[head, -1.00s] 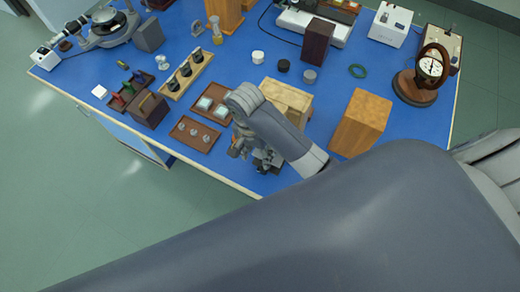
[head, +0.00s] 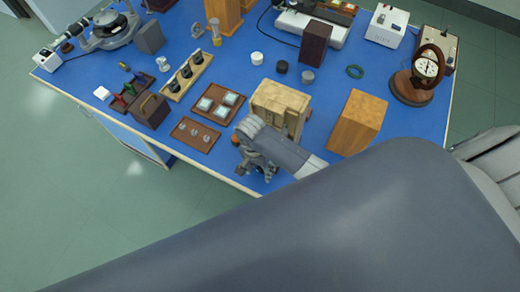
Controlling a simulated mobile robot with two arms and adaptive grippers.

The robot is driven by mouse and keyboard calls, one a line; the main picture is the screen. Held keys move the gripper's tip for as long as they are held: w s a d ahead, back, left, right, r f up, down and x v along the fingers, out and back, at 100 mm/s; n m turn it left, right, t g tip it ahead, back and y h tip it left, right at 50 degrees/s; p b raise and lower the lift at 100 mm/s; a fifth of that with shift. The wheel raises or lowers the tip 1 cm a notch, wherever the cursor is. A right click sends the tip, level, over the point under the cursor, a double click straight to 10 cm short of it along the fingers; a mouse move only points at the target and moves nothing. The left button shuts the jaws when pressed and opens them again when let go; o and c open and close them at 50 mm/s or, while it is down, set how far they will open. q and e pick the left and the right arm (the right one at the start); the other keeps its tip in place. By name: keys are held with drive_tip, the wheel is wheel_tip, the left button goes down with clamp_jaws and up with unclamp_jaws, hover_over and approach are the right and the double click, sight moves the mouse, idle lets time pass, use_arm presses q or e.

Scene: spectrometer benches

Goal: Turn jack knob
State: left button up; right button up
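My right arm crosses the front of the blue bench, and its gripper (head: 256,171) points down close to the bench's front edge. The gripper is small and dark here, and I cannot tell whether its fingers are apart or closed. I cannot make out the jack or its knob clearly. An earlier grey metal shape under the gripper is now mostly covered by the gripper and wrist. Whether the gripper touches a knob cannot be seen. My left gripper is not in view.
A pale wooden box (head: 279,101) stands just behind the gripper, and a tan wooden block (head: 358,122) stands to its right. A brown tray with glass squares (head: 217,104) and a small brown tray (head: 195,136) lie to the left. A round dial instrument (head: 418,80) stands at right.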

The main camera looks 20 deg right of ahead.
drive_tip(key=c, duration=0.8)
drive_tip(key=shift+w+a+g+h, duration=0.1)
drive_tip(key=shift+g+h, duration=0.4)
drive_tip(key=shift+g, duration=0.1)
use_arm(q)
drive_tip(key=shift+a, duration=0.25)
use_arm(e)
drive_tip(key=o, duration=1.1)
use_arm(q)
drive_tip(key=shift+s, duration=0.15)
